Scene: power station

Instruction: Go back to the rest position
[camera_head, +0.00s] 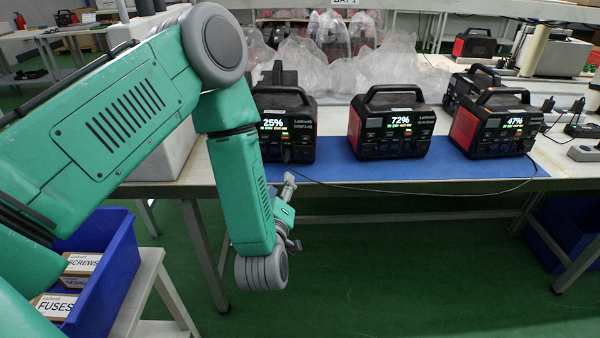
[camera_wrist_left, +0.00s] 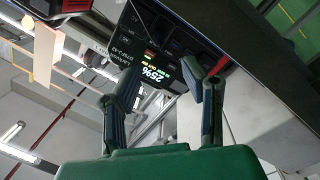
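My left arm comes in from the left in the head view, bent at the elbow with its forearm hanging down. My left gripper (camera_head: 288,188) is at the front edge of the bench, pointing up and away, near the power station reading 25% (camera_head: 284,122). In the left wrist view, my left gripper (camera_wrist_left: 163,72) has its two fingers spread apart with nothing between them. The 25% power station (camera_wrist_left: 160,48) shows beyond the fingers, tilted in the picture. My right gripper is in neither view.
Power stations reading 72% (camera_head: 392,124) and 47% (camera_head: 494,122) stand on the bench's blue mat (camera_head: 400,174). A blue bin (camera_head: 112,262) with boxes of screws and fuses sits at lower left, close to my arm. Green floor in front of the bench is clear.

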